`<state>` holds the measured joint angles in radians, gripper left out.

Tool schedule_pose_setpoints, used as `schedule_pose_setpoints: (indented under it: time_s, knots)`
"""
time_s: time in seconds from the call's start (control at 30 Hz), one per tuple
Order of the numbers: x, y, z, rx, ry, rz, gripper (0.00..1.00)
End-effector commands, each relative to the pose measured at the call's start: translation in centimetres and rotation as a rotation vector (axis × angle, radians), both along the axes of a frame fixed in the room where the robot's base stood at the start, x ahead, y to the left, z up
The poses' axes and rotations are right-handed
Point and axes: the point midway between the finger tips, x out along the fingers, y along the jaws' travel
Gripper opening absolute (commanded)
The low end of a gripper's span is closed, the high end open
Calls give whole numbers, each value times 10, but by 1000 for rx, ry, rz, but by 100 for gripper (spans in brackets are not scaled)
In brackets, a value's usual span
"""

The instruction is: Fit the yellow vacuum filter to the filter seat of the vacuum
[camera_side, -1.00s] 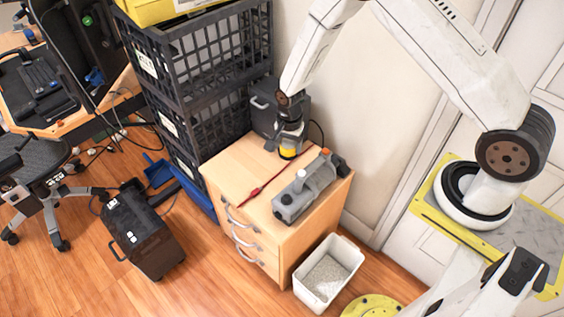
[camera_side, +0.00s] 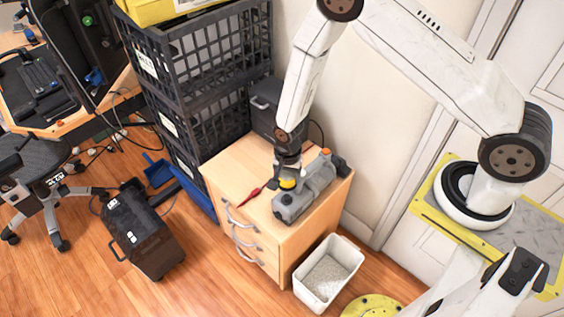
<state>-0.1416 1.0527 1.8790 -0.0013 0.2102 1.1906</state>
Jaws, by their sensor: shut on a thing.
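The yellow vacuum filter (camera_side: 288,184) is at the lower end of my gripper (camera_side: 287,176), which is shut on it. The grey vacuum (camera_side: 297,207) lies on the wooden drawer cabinet, with an orange part at its far end. The filter is over or against the vacuum's left, upper side. I cannot tell whether it touches the vacuum. The filter seat is not clear in this view; the gripper and filter cover that part of the vacuum.
A red screwdriver-like tool (camera_side: 250,195) lies left of the vacuum on the cabinet top (camera_side: 229,169). Black stacked crates (camera_side: 186,97) and a dark grey case (camera_side: 263,103) stand behind. A white bin (camera_side: 345,247) stands on the floor in front. The cabinet's left top is clear.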

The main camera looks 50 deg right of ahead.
Motion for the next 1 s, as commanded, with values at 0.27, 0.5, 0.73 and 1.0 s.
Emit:
schedule_pose_setpoints:
  time_s: [0.27,0.5,0.73,1.0]
  knots:
    - [0,0,-3,0,0,0,8]
    - [0,0,-4,0,0,0,8]
    - [0,0,-11,0,0,0,8]
    - [0,0,-30,0,0,0,8]
